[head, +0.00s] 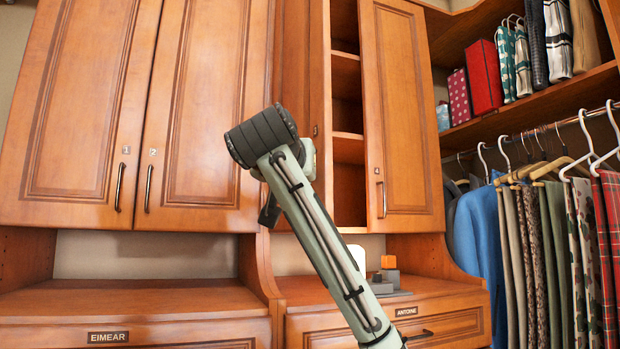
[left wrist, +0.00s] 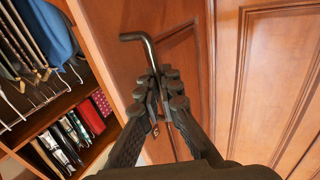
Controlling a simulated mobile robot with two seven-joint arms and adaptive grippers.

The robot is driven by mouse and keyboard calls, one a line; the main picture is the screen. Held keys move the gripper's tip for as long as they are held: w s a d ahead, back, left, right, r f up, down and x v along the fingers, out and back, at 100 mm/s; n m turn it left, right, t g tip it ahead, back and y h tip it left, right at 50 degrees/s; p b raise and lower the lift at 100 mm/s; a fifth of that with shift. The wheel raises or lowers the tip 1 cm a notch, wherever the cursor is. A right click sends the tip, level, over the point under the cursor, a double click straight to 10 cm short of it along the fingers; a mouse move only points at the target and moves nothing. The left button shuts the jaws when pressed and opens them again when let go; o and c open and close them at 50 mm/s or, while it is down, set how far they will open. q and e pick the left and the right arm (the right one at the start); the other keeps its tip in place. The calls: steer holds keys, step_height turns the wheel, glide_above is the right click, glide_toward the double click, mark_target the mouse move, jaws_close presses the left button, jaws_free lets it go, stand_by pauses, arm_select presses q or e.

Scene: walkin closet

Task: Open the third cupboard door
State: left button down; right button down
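The third cupboard door (head: 300,60) stands partly open in the head view, seen narrow and at an angle, with dark shelf space showing to its right. Its handle is hidden behind my arm there. In the left wrist view, the dark bent bar handle (left wrist: 133,37) stands out from the wooden door. My left gripper (left wrist: 165,82) has its fingers drawn together around the handle bar. In the head view only a dark part of this gripper (head: 269,211) shows beside my forearm. My right gripper is in neither view.
Doors one (head: 80,100) and two (head: 205,100) are shut on the left. A fourth door (head: 402,110) with a handle is right of the open shelves (head: 346,105). Drawers and a counter (head: 150,300) lie below. Hanging clothes (head: 540,240) fill the right side.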

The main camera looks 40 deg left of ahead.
arm_select(q)
steer(key=shift+s+a+r+m+t+h, duration=0.1)
steer(key=shift+s+a+m+t+h, duration=0.25)
steer(key=shift+s, duration=0.35)
steer(key=shift+s+a+f+m+t+h, duration=0.1)
steer(key=shift+s+a+m+h, duration=0.15)
steer(key=shift+s+a, duration=0.4)
steer(key=shift+s+a+r+m+t+h, duration=0.1)
steer(key=shift+s+a+m+t+h, duration=0.2)
steer(key=shift+s, duration=0.5)
steer(key=c, duration=2)
jaws_free()
steer(key=v, duration=1.2)
steer(key=shift+r, duration=0.1)
